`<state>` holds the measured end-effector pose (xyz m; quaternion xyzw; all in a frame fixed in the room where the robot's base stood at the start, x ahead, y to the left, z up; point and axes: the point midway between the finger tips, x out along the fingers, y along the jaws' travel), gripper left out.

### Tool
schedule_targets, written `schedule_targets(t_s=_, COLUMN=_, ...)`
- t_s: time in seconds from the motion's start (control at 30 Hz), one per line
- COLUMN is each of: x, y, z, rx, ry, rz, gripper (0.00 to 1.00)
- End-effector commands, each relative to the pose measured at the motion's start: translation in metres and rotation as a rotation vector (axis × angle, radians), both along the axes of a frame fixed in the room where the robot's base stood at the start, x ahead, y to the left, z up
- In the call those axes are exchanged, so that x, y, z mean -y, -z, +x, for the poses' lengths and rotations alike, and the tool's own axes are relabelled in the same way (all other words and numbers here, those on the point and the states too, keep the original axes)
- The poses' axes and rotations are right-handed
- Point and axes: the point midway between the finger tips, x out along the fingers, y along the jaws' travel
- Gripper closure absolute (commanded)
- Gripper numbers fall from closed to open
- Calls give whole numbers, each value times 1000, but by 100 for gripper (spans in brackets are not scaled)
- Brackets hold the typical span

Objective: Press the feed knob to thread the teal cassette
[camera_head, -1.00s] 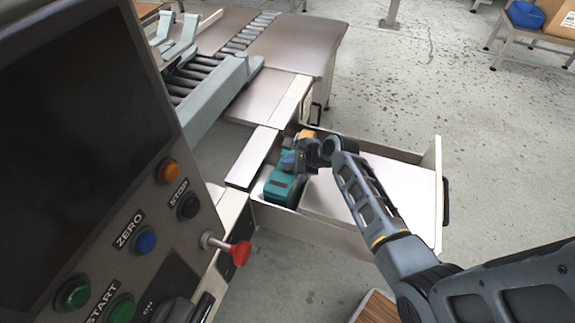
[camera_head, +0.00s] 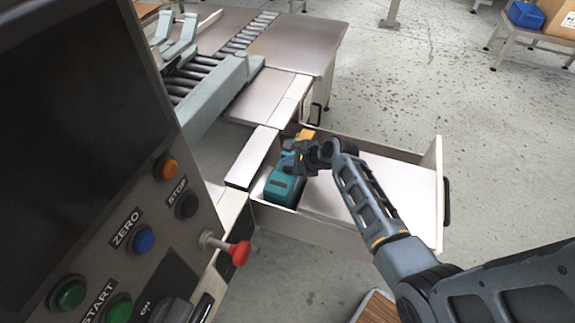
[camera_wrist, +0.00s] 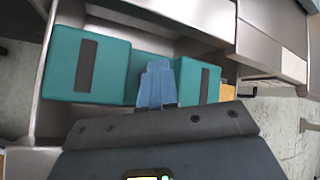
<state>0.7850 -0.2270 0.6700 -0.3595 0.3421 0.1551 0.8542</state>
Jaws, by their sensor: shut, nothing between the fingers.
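The teal cassette (camera_head: 284,189) lies in the near left end of an open drawer (camera_head: 320,229). In the wrist view the cassette (camera_wrist: 68,62) shows two raised teal blocks, each with a dark strip, and a lower teal part between them. My gripper (camera_head: 287,161) is at the cassette's far end in the head view. In the wrist view its blue fingers (camera_wrist: 156,82) are shut together with nothing between them, over the gap between the blocks. I cannot make out the feed knob; the fingers and palm hide part of the cassette. Contact cannot be told.
An orange thing (camera_head: 306,134) sits in the drawer beyond the cassette. A control panel with a dark screen (camera_head: 75,115), buttons and a red-tipped lever (camera_head: 239,252) fills the left. A roller conveyor (camera_head: 190,80) and steel worktop (camera_head: 300,45) stand behind. The drawer's right part is a bare pale surface.

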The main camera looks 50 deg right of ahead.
Motion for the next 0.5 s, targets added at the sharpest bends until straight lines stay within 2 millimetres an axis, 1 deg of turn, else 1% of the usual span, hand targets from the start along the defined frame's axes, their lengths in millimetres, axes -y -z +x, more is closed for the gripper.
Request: schedule_targets(t_s=0.5, x=0, y=7, z=-1, rx=-3, ry=0, rz=2, gripper=100)
